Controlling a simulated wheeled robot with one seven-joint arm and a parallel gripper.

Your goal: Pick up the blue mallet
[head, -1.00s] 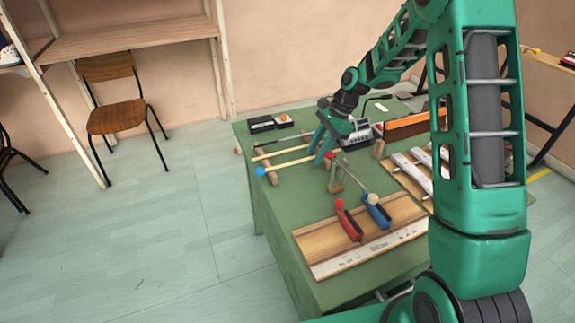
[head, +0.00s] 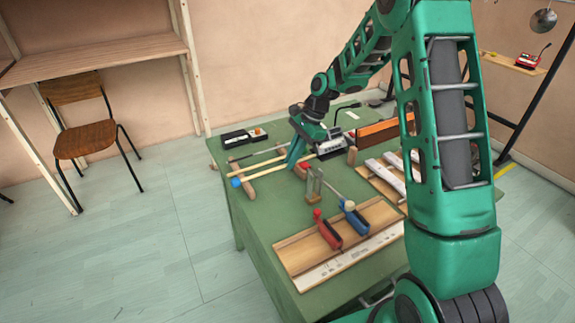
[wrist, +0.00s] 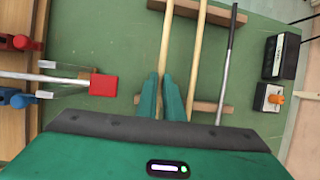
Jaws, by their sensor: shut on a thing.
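The blue mallet has a blue ball head (head: 236,182) at the table's left edge and a pale wooden stick running right from it. It rests on wooden rails, nearest the red and blue handled tools. My gripper (head: 291,164) reaches down onto the stick's right part. In the wrist view, my gripper's fingers (wrist: 161,92) are shut on the blue mallet's stick (wrist: 165,40), the leftmost of the three sticks. The mallet's head is out of that view, and the stick's near end is hidden by the fingers.
A second pale stick (wrist: 197,45) and a thin grey rod (wrist: 228,70) lie close beside on the rails. A red block (wrist: 103,84) with metal prongs stands left of the fingers. A black box (head: 235,138) sits at the back left.

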